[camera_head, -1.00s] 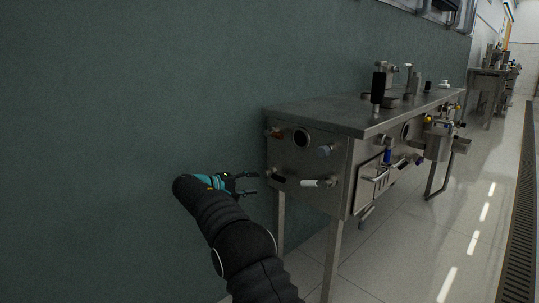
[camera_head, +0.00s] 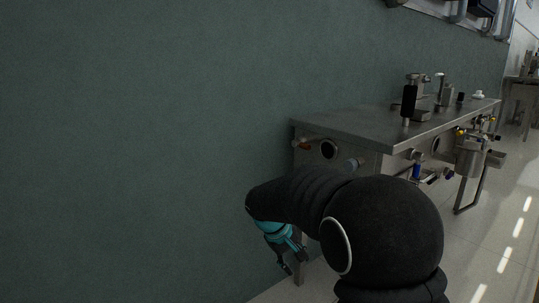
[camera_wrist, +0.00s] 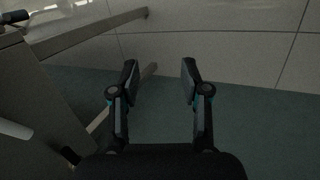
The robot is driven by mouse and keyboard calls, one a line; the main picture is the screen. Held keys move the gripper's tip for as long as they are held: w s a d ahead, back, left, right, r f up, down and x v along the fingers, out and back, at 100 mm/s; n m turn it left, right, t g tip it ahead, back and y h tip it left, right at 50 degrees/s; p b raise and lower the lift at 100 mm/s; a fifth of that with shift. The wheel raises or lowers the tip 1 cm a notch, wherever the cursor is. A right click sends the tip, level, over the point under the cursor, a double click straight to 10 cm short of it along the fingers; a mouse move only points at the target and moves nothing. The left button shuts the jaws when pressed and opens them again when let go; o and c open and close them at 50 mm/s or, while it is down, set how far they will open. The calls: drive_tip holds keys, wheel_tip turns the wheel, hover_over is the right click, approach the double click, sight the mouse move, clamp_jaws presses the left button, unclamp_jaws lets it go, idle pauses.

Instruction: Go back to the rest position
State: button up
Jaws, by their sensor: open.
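My gripper (camera_head: 292,262) hangs at the end of my black-sleeved arm, pointing down in the head view, left of the steel table and in front of the green wall. In the wrist view my gripper (camera_wrist: 160,82) shows two dark fingers spread apart with nothing between them. The steel disc separator table (camera_head: 345,126) stands to the right, its near end facing me. My arm hides much of the table's near end and lower front.
The green wall (camera_head: 130,140) fills the left. A table leg and a lower bar (camera_wrist: 90,38) cross the left of the wrist view close to my gripper. Tiled floor (camera_head: 500,240) is clear on the right. Pipes (camera_head: 460,12) run high on the wall.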

drive_tip(key=s+d+r+m+t+y+p, duration=0.1)
drive_tip(key=s+r, duration=0.4)
drive_tip(key=s, duration=0.5)
drive_tip(key=s+d+r+m+t+y+p, duration=0.1)
drive_tip(key=s+d+r+m+y+p, duration=0.1)
drive_tip(key=s+d+r, duration=0.3)
drive_tip(key=s+d+r+m+t+y+p, duration=0.1)
drive_tip(key=s+d+r+m+p, duration=0.2)
drive_tip(key=s, duration=1.1)
wheel_tip(320, 180, up, 3)
drive_tip(key=shift+s+r+t, duration=0.15)
drive_tip(key=shift+s+t, duration=0.2)
drive_tip(key=shift+t, duration=0.05)
